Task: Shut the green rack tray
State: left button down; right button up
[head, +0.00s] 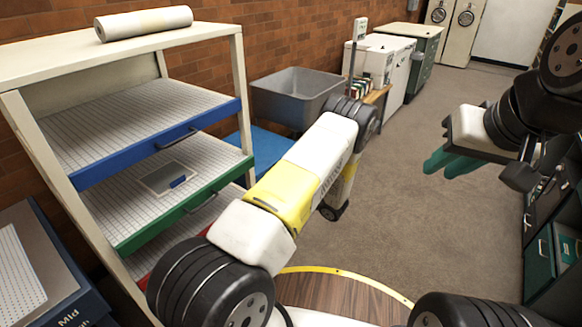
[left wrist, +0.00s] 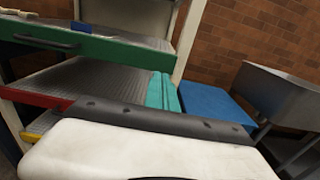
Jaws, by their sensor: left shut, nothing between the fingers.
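The green tray (head: 190,205) is the middle tray of a cream rack. A flat grey frame (head: 167,178) with a small blue piece lies on it. Its green front and handle also show at upper left in the left wrist view (left wrist: 90,46). The front passes in front of the rack's right post; how far out it stands is hard to judge. My left gripper (left wrist: 165,93) has its teal fingers together, empty, below and right of the green front, apart from it. It is hidden behind my arm in the head view. My right gripper (head: 452,163) hangs at the right, far from the rack.
A blue tray (head: 165,140) sits above the green one and a red tray (left wrist: 35,97) below. A white roll (head: 143,23) lies on top of the rack (head: 240,75). A grey bin (head: 295,95) stands right of it. Carpet is clear in the middle.

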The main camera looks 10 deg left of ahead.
aim_at(248, 165)
pick_arm(q)
jog(key=x, duration=0.8)
jog(key=shift+w+a, duration=0.1)
jog(key=shift+a, duration=0.1)
jog(key=x, duration=0.4)
jog(key=shift+a, duration=0.2)
jog(key=shift+w+a+r, duration=0.1)
jog(key=shift+a, duration=0.1)
